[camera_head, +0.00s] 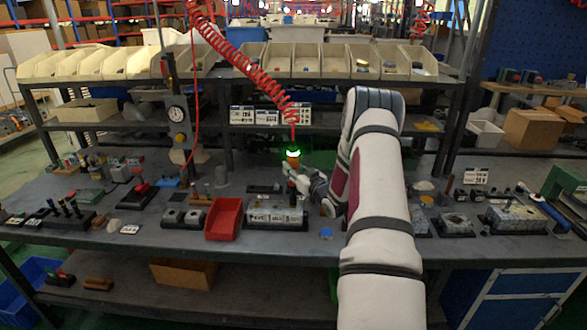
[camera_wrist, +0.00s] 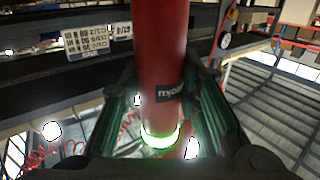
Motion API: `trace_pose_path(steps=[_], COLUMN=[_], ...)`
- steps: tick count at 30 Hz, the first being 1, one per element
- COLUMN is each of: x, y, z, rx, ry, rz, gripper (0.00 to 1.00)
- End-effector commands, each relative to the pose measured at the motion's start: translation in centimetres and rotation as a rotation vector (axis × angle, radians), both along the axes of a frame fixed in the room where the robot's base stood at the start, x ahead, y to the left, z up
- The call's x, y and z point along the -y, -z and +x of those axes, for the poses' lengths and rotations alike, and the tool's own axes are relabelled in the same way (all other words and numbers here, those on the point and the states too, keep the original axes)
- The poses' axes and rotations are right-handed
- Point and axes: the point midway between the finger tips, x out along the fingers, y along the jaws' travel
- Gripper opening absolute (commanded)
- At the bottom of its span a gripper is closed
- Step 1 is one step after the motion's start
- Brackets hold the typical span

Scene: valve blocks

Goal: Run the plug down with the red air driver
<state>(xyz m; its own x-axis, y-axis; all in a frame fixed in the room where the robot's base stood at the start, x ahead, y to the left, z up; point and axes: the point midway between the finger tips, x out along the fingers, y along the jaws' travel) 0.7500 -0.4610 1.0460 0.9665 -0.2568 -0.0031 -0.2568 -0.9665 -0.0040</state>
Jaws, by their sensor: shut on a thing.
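The red air driver (camera_head: 293,162) stands roughly upright over the middle of the bench, with a green glowing ring near its top. My gripper (camera_head: 297,180) is shut around its body. In the wrist view the red driver (camera_wrist: 157,55) fills the middle, between the two dark fingers of my gripper (camera_wrist: 160,105), and its lit ring shows at the bottom. A grey valve block (camera_head: 272,215) lies just below and in front of the driver in the head view. The driver's tip is hidden or too small to make out, and I cannot tell the plug or whether the tip touches anything.
A red coiled hose (camera_head: 248,68) runs from the upper left down to the driver. A red bin (camera_head: 223,219) stands left of the block. A post with a dial gauge (camera_head: 176,114) rises behind left. Other valve blocks (camera_head: 515,219) lie right. Cream bins (camera_head: 305,60) line the shelf.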

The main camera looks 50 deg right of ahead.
Motion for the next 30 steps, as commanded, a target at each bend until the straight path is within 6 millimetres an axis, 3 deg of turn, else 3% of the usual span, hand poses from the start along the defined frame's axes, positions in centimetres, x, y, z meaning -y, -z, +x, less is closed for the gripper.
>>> trace_pose_path(steps=[30], x=[0.03], y=[0.59], z=[0.02], rx=[0.004], ry=[0.0], rz=[-0.003], gripper=[0.0])
